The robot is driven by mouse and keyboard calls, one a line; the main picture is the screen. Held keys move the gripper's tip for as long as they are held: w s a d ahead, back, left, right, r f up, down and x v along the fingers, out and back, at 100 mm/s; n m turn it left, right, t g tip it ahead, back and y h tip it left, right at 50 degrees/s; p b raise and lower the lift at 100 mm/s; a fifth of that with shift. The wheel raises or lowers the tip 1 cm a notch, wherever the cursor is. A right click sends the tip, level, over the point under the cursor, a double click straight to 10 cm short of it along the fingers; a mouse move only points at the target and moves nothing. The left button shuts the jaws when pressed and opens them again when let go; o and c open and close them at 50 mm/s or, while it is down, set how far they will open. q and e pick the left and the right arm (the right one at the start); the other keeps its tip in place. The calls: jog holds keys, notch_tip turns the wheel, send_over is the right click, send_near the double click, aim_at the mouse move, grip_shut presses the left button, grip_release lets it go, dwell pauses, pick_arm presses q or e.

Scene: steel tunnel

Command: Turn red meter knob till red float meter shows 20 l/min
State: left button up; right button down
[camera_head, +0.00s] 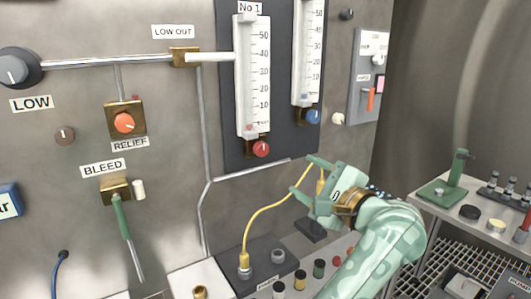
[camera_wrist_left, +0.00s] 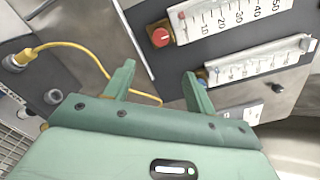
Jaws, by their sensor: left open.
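The red meter knob (camera_head: 261,148) sits at the foot of the left float meter (camera_head: 252,70), labelled No 1, on a dark panel. The meter's reddish float (camera_head: 250,129) appears at the tube's bottom, below the 10 mark. My left gripper (camera_head: 305,175) is open and empty, below and right of the red knob, apart from it. In the left wrist view, the red knob (camera_wrist_left: 161,37) lies beyond the open fingers (camera_wrist_left: 158,72), and the meter scale (camera_wrist_left: 235,15) runs to the right. My right gripper is not in view.
A second meter (camera_head: 308,55) with a blue knob (camera_head: 313,116) stands right of the first. A bench (camera_head: 485,220) with small items stands at the right.

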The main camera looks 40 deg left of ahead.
aim_at(264, 151)
pick_arm(q)
jog(key=b+x, duration=0.1)
jog(key=x, duration=1.5)
jog(key=shift+a+b, duration=0.2)
jog(key=shift+b, duration=0.2)
jog(key=c, duration=1)
